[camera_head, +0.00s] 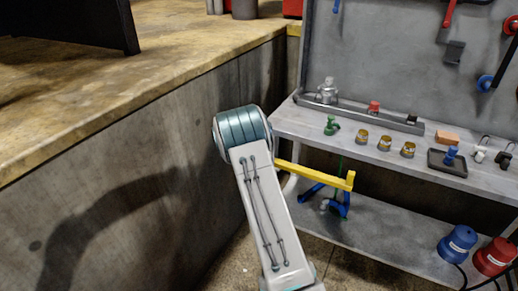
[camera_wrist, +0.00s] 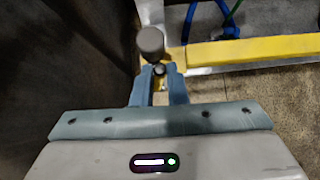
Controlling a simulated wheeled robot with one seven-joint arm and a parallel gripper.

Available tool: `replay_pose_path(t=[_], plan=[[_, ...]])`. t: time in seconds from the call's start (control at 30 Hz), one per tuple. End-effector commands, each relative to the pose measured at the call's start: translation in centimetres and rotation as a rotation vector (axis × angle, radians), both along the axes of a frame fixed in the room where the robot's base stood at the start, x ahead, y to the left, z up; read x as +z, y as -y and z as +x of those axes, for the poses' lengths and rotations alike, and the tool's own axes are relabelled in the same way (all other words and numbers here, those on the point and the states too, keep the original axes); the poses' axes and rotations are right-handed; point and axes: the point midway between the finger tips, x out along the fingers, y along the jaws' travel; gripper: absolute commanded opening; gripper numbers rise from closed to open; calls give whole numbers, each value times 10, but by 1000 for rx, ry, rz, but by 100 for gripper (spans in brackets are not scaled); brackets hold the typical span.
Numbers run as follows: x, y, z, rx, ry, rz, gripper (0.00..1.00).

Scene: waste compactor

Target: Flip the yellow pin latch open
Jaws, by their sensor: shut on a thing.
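In the wrist view my gripper (camera_wrist: 160,74) has its two blue-grey fingers close together around a small dark round pin and a bit of yellow. I take this to be part of the yellow pin latch (camera_wrist: 148,77), mostly hidden by the fingers. A grey cylindrical knob (camera_wrist: 151,41) stands just beyond the fingertips. A long yellow bar (camera_wrist: 255,48) runs to the right from there. The yellow bar also shows in the head view (camera_head: 322,176), sticking out to the right from behind my arm. My gripper is hidden behind my arm in the head view.
A concrete wall (camera_head: 150,150) with a worn yellow top is close on the left. A grey workbench (camera_head: 380,157) with jars and small tools stands to the right. Blue and red round items (camera_head: 458,243) sit on its lower shelf. Bare floor (camera_wrist: 245,88) shows beneath the bar.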

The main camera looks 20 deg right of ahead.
Motion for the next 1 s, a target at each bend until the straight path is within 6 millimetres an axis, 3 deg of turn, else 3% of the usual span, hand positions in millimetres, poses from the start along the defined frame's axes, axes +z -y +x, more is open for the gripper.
replay_pose_path(t=[0.5,1.0], plan=[[-1,-3,2,-481,-1,0,0],[-2,-4,3,-722,-3,-1,0]])
